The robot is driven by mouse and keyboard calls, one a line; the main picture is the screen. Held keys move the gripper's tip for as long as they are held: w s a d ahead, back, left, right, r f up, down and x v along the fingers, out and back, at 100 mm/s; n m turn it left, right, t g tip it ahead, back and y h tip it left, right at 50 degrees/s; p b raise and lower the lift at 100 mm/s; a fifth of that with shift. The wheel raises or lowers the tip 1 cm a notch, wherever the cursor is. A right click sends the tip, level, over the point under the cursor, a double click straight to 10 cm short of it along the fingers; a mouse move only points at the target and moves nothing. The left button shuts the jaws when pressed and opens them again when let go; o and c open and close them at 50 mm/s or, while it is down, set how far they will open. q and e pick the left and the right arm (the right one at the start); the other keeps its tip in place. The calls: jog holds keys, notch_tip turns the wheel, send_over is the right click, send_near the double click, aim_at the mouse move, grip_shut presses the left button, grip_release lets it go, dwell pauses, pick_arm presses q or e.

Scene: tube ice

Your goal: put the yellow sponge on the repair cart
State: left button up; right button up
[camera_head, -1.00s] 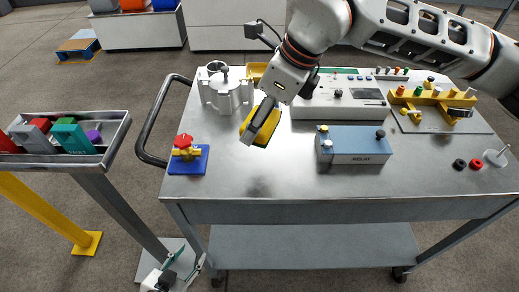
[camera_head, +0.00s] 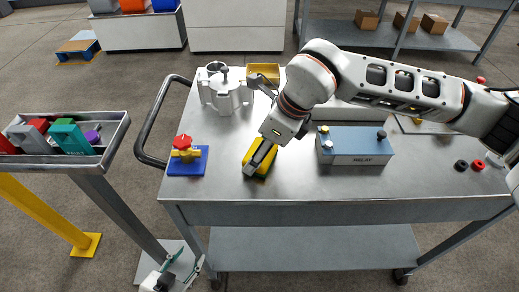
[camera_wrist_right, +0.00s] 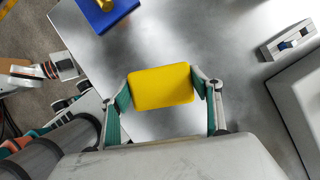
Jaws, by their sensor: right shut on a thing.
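The yellow sponge (camera_head: 247,158), with a green underside, is over the near left part of the repair cart's grey top (camera_head: 225,185). My right gripper (camera_head: 262,158) points down and is shut on the sponge. In the right wrist view the sponge (camera_wrist_right: 162,87) sits between the two green-padded fingers, with the cart top below it. The sponge is low, at or just above the surface; I cannot tell whether it touches. My left gripper (camera_head: 184,265) is at the bottom of the head view, left of the cart, with its fingers apart and empty.
A blue block with a red-knobbed valve (camera_head: 186,160) stands left of the sponge. A blue relay box (camera_head: 355,146) is to the right. A metal pump-like casting (camera_head: 223,92) and yellow bin (camera_head: 263,71) stand behind. A raised tray of parts (camera_head: 110,135) is left of the cart.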

jog(key=shift+f, duration=0.1)
jog(key=o, duration=1)
jog(key=v, duration=1.2)
jog(key=shift+p, duration=0.3)
